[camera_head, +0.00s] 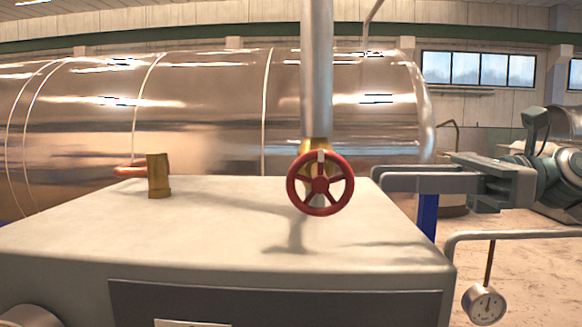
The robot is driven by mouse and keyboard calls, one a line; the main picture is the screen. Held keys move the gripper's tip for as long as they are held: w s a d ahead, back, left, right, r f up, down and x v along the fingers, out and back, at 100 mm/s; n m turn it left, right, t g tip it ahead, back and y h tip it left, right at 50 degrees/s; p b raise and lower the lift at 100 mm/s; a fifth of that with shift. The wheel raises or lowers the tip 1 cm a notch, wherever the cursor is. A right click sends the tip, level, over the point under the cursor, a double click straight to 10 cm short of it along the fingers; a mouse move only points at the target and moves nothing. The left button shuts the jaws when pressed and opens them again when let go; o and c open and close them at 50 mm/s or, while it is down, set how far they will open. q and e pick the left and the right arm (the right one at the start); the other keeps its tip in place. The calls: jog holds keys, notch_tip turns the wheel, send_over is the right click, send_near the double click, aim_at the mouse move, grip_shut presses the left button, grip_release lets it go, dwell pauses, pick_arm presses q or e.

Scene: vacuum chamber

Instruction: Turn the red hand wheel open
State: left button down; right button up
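The red hand wheel (320,183) faces me near the middle of the head view. It has a round rim and several spokes, with a pale mark at the top of its rim. It sits on a brass valve body (316,148) below a vertical grey pipe. My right gripper (379,177) comes in from the right at about the wheel's height. Its two fingers point left, look parted, and hold nothing. Their tips are a short way right of the rim, apart from it in the picture. My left gripper is not in view.
A pale box-shaped housing (225,225) lies below the wheel. A brass fitting (158,176) stands on its left part. A large shiny tank (200,110) fills the back. A vertical pipe (317,70) rises above the wheel. A gauge (484,305) and a bent pipe (520,235) are at lower right.

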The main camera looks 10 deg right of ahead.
aim_at(291, 201)
jog(key=p+x, duration=0.8)
jog(key=x, duration=0.5)
jog(key=shift+a+r, duration=0.15)
jog(key=shift+w+a, duration=0.2)
jog(key=shift+a, duration=0.35)
grip_shut()
